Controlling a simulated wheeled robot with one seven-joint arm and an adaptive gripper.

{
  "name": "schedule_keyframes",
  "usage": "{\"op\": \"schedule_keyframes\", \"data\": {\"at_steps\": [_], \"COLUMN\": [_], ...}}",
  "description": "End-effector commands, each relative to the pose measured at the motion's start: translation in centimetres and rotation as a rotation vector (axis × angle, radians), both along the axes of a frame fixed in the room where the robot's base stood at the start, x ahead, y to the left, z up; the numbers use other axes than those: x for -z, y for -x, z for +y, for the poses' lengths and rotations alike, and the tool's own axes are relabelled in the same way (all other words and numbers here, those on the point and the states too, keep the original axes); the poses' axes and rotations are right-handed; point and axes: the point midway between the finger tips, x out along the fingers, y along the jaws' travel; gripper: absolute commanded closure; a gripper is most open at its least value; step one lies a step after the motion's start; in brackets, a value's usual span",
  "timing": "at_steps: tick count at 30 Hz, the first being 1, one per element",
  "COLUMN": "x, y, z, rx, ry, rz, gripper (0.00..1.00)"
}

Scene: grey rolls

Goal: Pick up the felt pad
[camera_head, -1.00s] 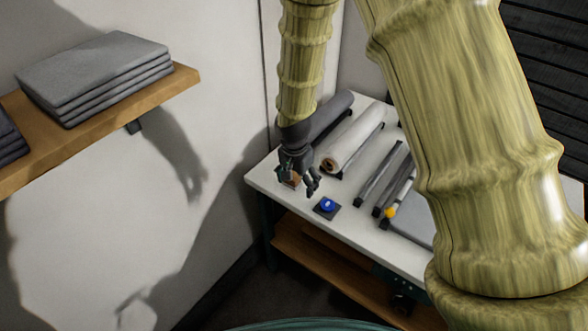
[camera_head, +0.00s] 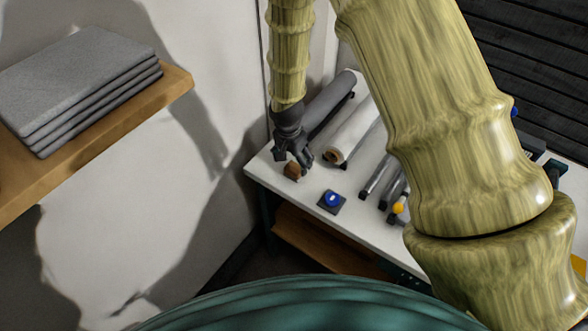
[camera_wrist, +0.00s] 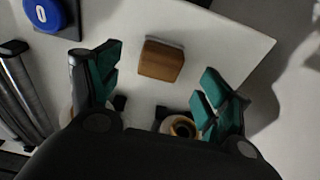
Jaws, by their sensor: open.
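A small brown wood-look block (camera_head: 292,171) with a thin grey strip along one edge is the likeliest felt pad. It lies on the white table near its left corner, and it also shows in the wrist view (camera_wrist: 161,61). My gripper (camera_head: 298,162) is right by the block in the head view, pointing down. In the wrist view my gripper (camera_wrist: 162,64) is open, with its green-padded fingers apart on either side of the block. I see a gap between each finger and the block, and nothing is held.
A blue button on a dark square base (camera_head: 331,201) is nearby. A dark grey roll (camera_head: 328,104) and a white roll (camera_head: 352,130) lie behind, with thin dark rolls (camera_head: 378,176) to the right. A wooden shelf (camera_head: 176,84) holds grey folded sheets (camera_head: 85,80) at left.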

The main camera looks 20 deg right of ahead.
Motion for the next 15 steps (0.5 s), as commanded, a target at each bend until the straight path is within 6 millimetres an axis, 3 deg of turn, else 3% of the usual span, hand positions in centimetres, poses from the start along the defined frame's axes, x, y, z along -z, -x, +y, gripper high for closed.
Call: {"op": "schedule_keyframes", "data": {"at_steps": [8, 15], "x": [0.8, 2.7], "y": [-0.1, -0.4], "z": [0.0, -0.2], "rx": [-0.002, -0.004], "ry": [0.001, 0.002], "rz": [0.001, 0.002], "gripper": [0.21, 0.21]}}
